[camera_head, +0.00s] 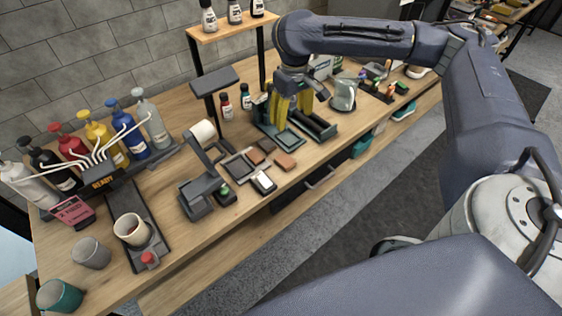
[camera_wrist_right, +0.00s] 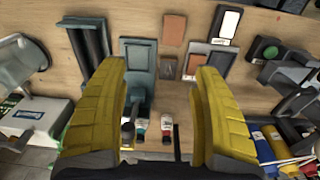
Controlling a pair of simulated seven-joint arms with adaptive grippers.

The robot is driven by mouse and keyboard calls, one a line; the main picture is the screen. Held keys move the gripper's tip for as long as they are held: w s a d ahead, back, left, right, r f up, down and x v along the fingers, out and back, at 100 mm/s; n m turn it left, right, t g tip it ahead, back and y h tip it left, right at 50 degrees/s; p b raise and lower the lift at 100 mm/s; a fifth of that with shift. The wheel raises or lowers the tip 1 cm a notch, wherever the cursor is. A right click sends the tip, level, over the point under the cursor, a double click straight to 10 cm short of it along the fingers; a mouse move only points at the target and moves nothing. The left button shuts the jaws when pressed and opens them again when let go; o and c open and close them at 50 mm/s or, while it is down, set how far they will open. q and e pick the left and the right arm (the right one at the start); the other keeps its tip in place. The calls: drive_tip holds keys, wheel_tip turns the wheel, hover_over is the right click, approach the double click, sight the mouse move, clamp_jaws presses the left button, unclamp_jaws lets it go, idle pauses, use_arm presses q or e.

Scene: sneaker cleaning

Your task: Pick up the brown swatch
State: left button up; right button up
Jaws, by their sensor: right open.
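Several small flat swatches lie on the wooden table. A dark brown one (camera_head: 267,145) lies nearest my right gripper; in the wrist view it (camera_wrist_right: 168,67) appears between the fingertips, below them on the table. A lighter orange-brown swatch (camera_head: 285,161) lies closer to the table's front edge and shows at the top of the wrist view (camera_wrist_right: 174,30). A shallow tray (camera_head: 237,167) beside them holds a rust-brown piece and a grey piece. My left gripper is out of view.
A grey holder with slots (camera_head: 318,124) stands under the right gripper. Small bottles (camera_head: 226,106) stand behind. Pump bottles (camera_head: 105,140) line the left.

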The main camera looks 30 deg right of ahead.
drive_tip(key=s+a+f, duration=0.1)
drive_tip(key=s+a, duration=0.1)
hover_over(287, 162)
drive_tip(key=shift+g, duration=0.3)
wheel_tip(287, 162, down, 10)
drive_tip(key=shift+r, duration=0.1)
drive_tip(key=shift+w+f, duration=0.15)
drive_tip(key=shift+f, duration=3.1)
drive_tip(key=c, duration=1)
